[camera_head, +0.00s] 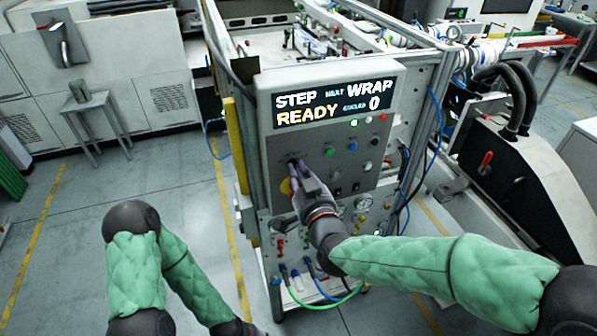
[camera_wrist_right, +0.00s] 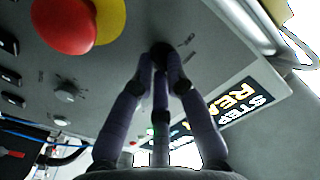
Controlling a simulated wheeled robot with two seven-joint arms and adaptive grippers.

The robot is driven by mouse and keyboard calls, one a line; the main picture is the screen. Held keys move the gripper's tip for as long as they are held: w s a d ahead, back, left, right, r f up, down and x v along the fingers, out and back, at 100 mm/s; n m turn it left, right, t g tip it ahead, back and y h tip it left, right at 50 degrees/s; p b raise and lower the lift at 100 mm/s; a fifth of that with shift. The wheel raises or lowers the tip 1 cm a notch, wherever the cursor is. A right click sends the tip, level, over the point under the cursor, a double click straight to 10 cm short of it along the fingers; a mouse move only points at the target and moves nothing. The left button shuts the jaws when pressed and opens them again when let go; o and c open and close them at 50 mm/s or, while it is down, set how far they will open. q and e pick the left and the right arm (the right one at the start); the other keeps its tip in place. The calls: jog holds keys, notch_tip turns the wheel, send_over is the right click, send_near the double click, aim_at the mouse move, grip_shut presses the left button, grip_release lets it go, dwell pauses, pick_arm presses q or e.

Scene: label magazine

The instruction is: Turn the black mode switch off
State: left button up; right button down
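The black mode switch (camera_wrist_right: 161,49) is a dark round knob on the grey control panel (camera_head: 268,150), below and left of the display in the head view. My right gripper (camera_head: 296,166) reaches up to the panel there, and its fingers mostly hide the knob in the head view. In the right wrist view, its purple-grey fingers (camera_wrist_right: 160,66) converge with their tips close together at the knob and look closed on it. The switch's pointer direction cannot be made out. My left gripper (camera_head: 250,329) is low at the bottom edge, mostly cut off and away from the panel.
A red button on a yellow plate (camera_wrist_right: 66,24) sits close beside the knob. The display (camera_head: 334,102) reads STEP, WRAP, READY and 0. Small coloured buttons (camera_head: 330,151) lie to the right. Hoses and gauges (camera_head: 363,203) are below the panel. Floor left of the machine is clear.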

jog(key=shift+n, duration=0.4)
jog(key=n, duration=0.2)
jog(key=shift+n, duration=0.3)
jog(key=n, duration=0.4)
jog(key=shift+r+n, duration=0.1)
jog(key=shift+n, duration=0.2)
jog(key=n, duration=0.4)
jog(key=shift+r+n+p, duration=0.1)
jog(key=shift+n+p, duration=0.2)
jog(key=shift+p, duration=0.05)
jog(key=n+p, duration=0.1)
jog(key=n, duration=0.4)
jog(key=shift+a, duration=0.15)
jog(key=shift+n, duration=0.3)
jog(key=c, duration=1.2)
grip_release()
jog(key=shift+c, duration=0.2)
